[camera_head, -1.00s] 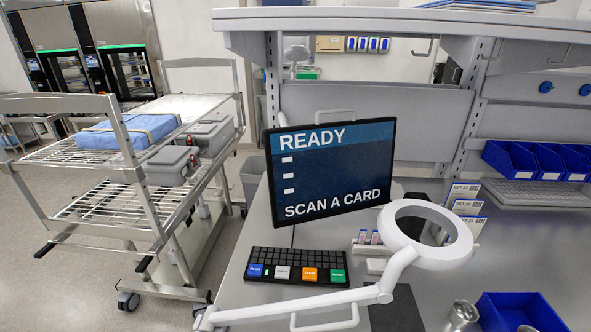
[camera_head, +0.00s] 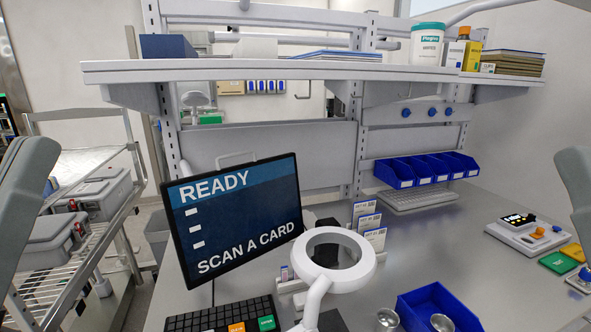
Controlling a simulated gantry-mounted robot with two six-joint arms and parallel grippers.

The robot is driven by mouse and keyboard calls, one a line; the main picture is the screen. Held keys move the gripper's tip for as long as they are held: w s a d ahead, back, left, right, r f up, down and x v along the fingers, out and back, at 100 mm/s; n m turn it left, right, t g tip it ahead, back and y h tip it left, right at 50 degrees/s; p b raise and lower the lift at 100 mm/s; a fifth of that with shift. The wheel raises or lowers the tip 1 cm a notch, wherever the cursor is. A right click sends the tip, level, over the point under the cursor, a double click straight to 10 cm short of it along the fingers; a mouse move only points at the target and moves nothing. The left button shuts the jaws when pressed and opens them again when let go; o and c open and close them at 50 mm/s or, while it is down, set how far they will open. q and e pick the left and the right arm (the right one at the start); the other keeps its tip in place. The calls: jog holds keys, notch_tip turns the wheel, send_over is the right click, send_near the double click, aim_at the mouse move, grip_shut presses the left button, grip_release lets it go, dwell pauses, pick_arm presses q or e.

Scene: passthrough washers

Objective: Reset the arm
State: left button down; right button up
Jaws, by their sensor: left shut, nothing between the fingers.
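A grey part of my left arm and gripper (camera_head: 20,205) shows at the left edge, in front of the cart. The left gripper is shut with nothing held; its fingertips cannot be made out clearly. A grey part of my right arm (camera_head: 576,180) shows at the right edge, and the right gripper itself is out of view. Neither arm is seen touching anything on the bench.
A monitor (camera_head: 240,222) reading "READY, SCAN A CARD" stands on the bench (camera_head: 440,235), behind a keyboard (camera_head: 215,317). A white ring magnifier (camera_head: 372,262) overhangs the bench. A wire cart (camera_head: 75,268) holds grey boxes. Blue bins (camera_head: 425,170) line the back; a shelf (camera_head: 300,69) spans above.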

notch_tip(320, 180, up, 31)
jog(key=p, duration=3.1)
jog(key=shift+r, duration=0.2)
jog(key=shift+f, duration=0.1)
